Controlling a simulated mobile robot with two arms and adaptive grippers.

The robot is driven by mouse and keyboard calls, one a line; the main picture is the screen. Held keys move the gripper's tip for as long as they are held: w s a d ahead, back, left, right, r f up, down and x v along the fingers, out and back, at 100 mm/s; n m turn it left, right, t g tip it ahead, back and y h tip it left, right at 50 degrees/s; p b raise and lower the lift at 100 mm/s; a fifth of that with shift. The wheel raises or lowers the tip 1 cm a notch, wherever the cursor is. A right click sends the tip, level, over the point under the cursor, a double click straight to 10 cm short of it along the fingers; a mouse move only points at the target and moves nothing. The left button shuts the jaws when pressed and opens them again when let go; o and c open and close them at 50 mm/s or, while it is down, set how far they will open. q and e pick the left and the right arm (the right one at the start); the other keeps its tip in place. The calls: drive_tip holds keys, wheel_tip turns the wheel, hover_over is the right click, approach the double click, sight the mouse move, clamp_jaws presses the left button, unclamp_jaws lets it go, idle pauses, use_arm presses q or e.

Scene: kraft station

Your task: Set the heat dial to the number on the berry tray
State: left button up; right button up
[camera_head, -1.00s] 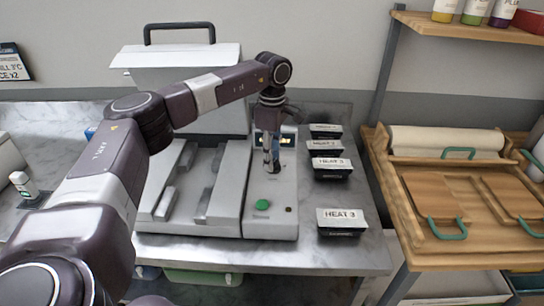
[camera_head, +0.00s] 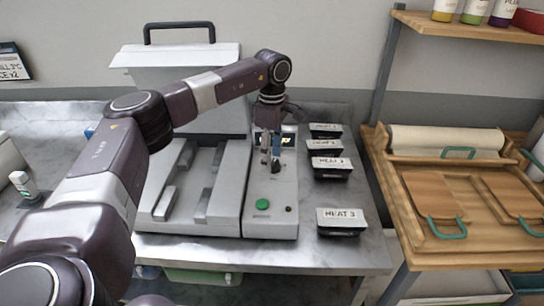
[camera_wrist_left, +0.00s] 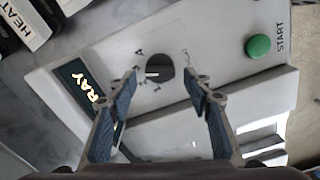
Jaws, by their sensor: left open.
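The heat dial (camera_wrist_left: 160,68) is a dark round knob with a white mark on the pale panel of the grey machine (camera_head: 270,215), in the left wrist view. My left gripper (camera_head: 270,163) points down over that panel; it also shows in the left wrist view (camera_wrist_left: 161,76). Its fingers are open, one on each side of the dial; I cannot tell whether they touch it. Small dark trays with white labels stand to the machine's right. The nearest (camera_head: 341,223) reads HEAT 3. The labels on the farther trays (camera_head: 331,167) are hard to read. My right gripper is not in view.
A green START button (camera_wrist_left: 258,46) is on the same panel; it also shows in the head view (camera_head: 263,204). A lit display (camera_wrist_left: 80,85) partly reads RAY. A wooden rack (camera_head: 400,200) with boards stands at the right. The lid (camera_head: 180,56) stands raised behind.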

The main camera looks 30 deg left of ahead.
use_arm(q)
wheel_tip(320, 180, up, 12)
drive_tip(key=shift+f, duration=0.15)
idle(0.7)
